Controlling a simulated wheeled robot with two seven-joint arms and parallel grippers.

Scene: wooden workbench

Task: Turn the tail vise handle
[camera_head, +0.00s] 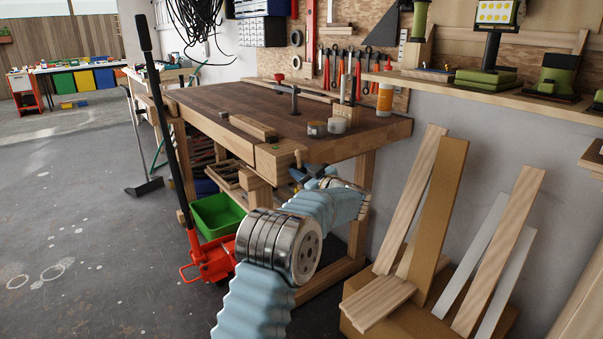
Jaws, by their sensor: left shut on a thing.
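The wooden workbench (215,108) stands in the middle of the view. Its tail vise (274,160) is a pale wooden block at the near right corner. My left arm comes up from the bottom, and my left gripper (308,171) is at the vise's right side. It is shut on the vise handle, which is small here and mostly hidden by the gripper and wrist. How the handle is turned cannot be made out. My right gripper is not in view.
Tins (317,129) and an orange-labelled bottle (385,99) stand on the bench top. A red floor jack (213,260) and green bin (218,214) are at the left below. Boards (437,220) lean on the wall at right. The left floor is mostly clear.

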